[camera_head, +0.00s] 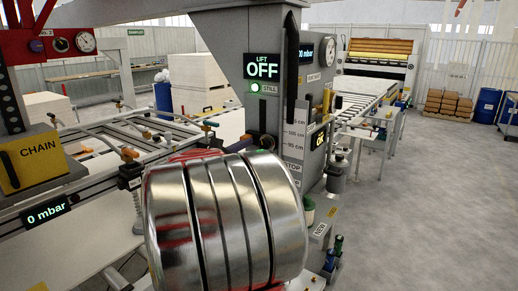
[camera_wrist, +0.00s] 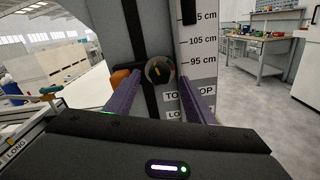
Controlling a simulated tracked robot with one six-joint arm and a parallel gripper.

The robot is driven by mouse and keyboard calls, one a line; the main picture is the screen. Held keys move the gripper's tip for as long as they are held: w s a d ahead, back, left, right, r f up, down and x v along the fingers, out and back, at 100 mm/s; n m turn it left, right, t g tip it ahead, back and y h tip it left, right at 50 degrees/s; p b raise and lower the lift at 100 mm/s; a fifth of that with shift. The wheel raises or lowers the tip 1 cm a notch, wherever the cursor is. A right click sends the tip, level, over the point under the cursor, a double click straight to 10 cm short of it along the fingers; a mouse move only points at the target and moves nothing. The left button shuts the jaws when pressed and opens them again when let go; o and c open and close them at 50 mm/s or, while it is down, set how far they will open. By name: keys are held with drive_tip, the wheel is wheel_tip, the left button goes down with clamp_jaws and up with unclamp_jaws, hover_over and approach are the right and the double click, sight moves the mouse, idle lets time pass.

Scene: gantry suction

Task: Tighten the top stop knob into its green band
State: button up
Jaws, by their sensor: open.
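I cannot tell whether the fingertips reach the knob, and no contact shows. The TOP STOP label (camera_wrist: 174,97) is partly covered by the right finger. I cannot make out a green band on the knob.
A height scale (camera_wrist: 202,40) runs up the column beside the slot. An orange part (camera_wrist: 121,79) sits left of the knob. In the head view the lift display (camera_head: 263,66) reads OFF, with a green STILL lamp (camera_head: 254,88). Open floor (camera_head: 430,200) lies right of the column.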

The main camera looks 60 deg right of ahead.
drive_tip(key=shift+s+d, duration=0.2)
drive_tip(key=shift+d, duration=0.9)
drive_tip(key=shift+c, duration=0.7)
drive_tip(key=c, duration=0.9)
